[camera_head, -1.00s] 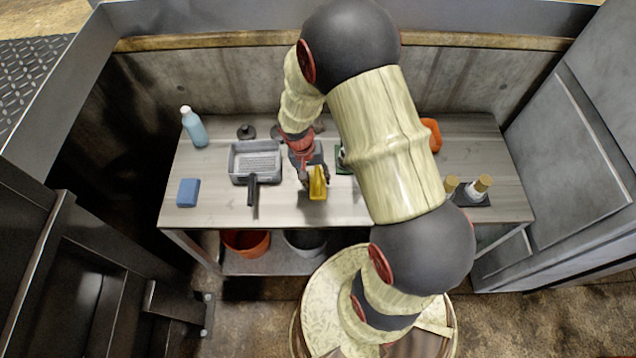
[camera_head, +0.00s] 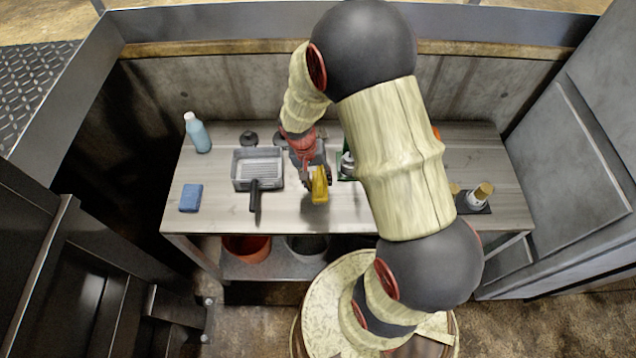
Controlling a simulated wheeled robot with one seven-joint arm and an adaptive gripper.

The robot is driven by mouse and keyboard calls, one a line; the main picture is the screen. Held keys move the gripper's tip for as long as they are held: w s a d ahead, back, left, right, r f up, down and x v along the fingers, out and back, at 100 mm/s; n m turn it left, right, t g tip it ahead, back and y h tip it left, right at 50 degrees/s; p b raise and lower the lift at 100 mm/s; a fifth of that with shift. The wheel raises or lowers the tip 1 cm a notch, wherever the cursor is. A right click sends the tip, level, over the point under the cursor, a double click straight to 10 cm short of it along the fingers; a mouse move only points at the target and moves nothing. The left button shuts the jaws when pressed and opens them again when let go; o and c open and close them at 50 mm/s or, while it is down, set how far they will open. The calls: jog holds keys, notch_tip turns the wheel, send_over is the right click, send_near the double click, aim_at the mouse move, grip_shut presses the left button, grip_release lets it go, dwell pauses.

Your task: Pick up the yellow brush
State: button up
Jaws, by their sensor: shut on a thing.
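The yellow brush (camera_head: 320,186) is at the middle of the grey table (camera_head: 410,208), near its front edge. My gripper (camera_head: 309,180) reaches down from above and is shut on the brush. The brush's yellow part shows just right of the fingers. My fingers and wrist hide part of it. I cannot tell from this view whether the brush touches the table or is slightly above it.
A grey tray (camera_head: 238,183) with a black-handled tool (camera_head: 255,203) is left of my gripper. A blue sponge (camera_head: 190,198) and a blue bottle (camera_head: 197,132) stand further left. A bottle with a tan cap (camera_head: 480,196) is at the right. Walls enclose the table behind.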

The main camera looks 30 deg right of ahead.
jog(key=s+r, duration=0.1)
jog(key=r, duration=0.1)
jog(key=s+a+r+p, duration=0.1)
jog(key=s+r, duration=0.3)
jog(key=shift+s+a+r, duration=0.1)
jog(key=shift+s+a, duration=0.1)
jog(key=shift+a, duration=0.1)
jog(key=s+a+r+p, duration=0.1)
jog(key=s+a+r, duration=0.1)
jog(key=s, duration=0.6)
jog(key=shift+r, duration=0.65)
jog(key=shift+a, duration=0.1)
jog(key=o, duration=0.9)
jog(key=shift+c, duration=0.2)
jog(key=c, duration=0.5)
